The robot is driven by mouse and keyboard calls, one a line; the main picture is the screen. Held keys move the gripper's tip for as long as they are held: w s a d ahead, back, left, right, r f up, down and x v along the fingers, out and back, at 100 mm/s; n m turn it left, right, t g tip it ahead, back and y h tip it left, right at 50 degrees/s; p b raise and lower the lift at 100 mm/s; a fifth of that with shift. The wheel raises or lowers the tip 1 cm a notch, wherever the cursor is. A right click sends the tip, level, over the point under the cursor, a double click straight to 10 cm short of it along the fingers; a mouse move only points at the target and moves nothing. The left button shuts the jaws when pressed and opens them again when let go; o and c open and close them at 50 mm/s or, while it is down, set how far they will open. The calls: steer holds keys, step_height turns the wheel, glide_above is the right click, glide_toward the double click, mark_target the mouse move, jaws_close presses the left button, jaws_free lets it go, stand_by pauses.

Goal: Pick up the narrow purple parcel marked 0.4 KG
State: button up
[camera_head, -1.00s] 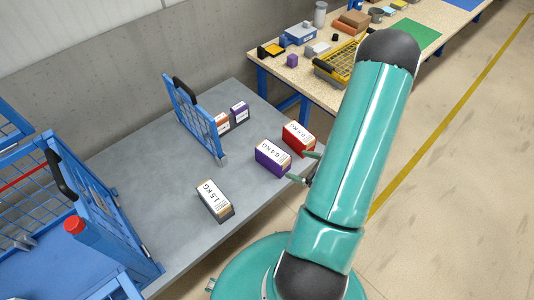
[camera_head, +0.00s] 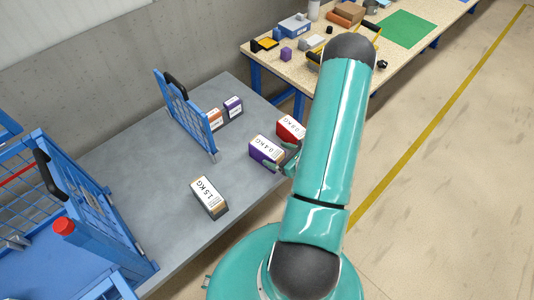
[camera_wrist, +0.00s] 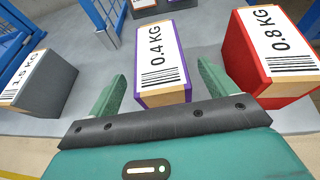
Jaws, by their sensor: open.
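The narrow purple parcel (camera_head: 266,150) with a white 0.4 KG label lies on the grey table near its right edge. In the wrist view the purple parcel (camera_wrist: 164,67) is ahead, its near end close to the space between my fingers. My gripper (camera_wrist: 160,84) is open, with one green finger on each side of the parcel's near end. The fingertips also show in the head view (camera_head: 288,160) beside the parcel, partly hidden by my arm. I cannot tell whether they touch it.
A red 0.8 KG parcel (camera_wrist: 270,60) stands close on the right. A grey 1.5 KG parcel (camera_head: 209,197) is apart on the left. A blue mesh gate (camera_head: 187,112) stands behind, with orange (camera_head: 215,119) and purple (camera_head: 233,106) parcels beyond. A workbench (camera_head: 262,62) is at the back right.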

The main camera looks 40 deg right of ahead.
mark_target(270, 152)
steer(key=x, duration=0.4)
steer(key=shift+w+a+f, duration=0.1)
steer(key=shift+w+f, duration=0.05)
steer(key=c, duration=1.4)
